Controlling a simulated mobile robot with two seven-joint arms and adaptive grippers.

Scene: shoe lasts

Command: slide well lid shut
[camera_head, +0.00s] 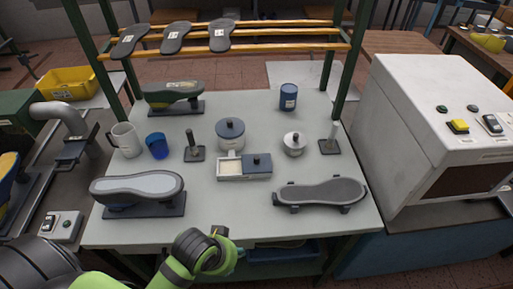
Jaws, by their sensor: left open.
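The well (230,176) is a small pale rectangular box in the middle of the table. Its blue-grey lid (263,168), with a small dark knob, covers the right part. The left part of the well is uncovered and shows a pale inside. My left gripper (238,254) is at the table's front edge, in front of the well and clear of it. It is open, though the wrist and green arm hide much of it. I see nothing between its fingers. My right gripper is not in view.
A lidded blue-grey pot (230,135) stands just behind the well. A small pale pot (294,145) stands to the right.

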